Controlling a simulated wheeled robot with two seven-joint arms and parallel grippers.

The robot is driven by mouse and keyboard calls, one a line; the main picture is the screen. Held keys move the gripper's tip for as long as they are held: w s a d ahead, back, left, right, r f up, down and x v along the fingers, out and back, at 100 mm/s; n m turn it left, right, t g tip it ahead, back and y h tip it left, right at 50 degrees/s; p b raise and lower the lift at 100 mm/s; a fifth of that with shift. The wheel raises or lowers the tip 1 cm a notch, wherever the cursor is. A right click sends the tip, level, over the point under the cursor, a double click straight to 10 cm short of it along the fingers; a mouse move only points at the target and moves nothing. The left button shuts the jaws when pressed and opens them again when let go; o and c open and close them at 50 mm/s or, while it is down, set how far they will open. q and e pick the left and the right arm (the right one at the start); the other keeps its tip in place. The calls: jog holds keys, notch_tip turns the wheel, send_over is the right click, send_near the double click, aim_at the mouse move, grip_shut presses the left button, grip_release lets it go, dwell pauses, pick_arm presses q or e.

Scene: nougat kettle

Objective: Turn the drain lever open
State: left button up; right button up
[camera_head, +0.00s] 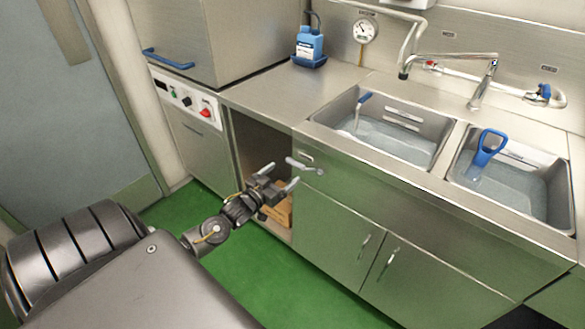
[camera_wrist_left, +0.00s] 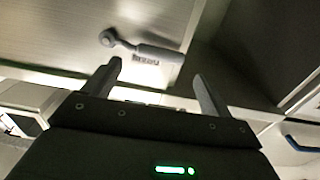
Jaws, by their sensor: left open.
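The drain lever (camera_head: 303,166) is a small grey handle on the steel front below the left sink basin. It lies roughly level, its round pivot at the right end and its grip pointing left. In the left wrist view the lever (camera_wrist_left: 158,53) shows beyond the fingertips, pivot at left, with its free end in line with the gap between the fingers. My left gripper (camera_head: 282,176) is open and empty, just below and left of the lever in the head view, seemingly apart from it. It also shows in the left wrist view (camera_wrist_left: 157,70). My right gripper is not in view.
Two water-filled basins (camera_head: 455,160) sit above, the right one holding a blue-handled tool (camera_head: 487,150). An open cabinet bay with a cardboard box (camera_head: 280,212) lies behind my gripper. A control panel (camera_head: 186,98) is at left. Green floor (camera_head: 262,275) is clear.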

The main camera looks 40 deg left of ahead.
aim_at(295, 165)
pick_arm(q)
jog(key=shift+w, duration=2.65)
jog(key=c, duration=1.3)
jog(key=shift+d+f, duration=0.1)
jog(key=shift+d, duration=0.05)
jog(key=shift+c, duration=0.6)
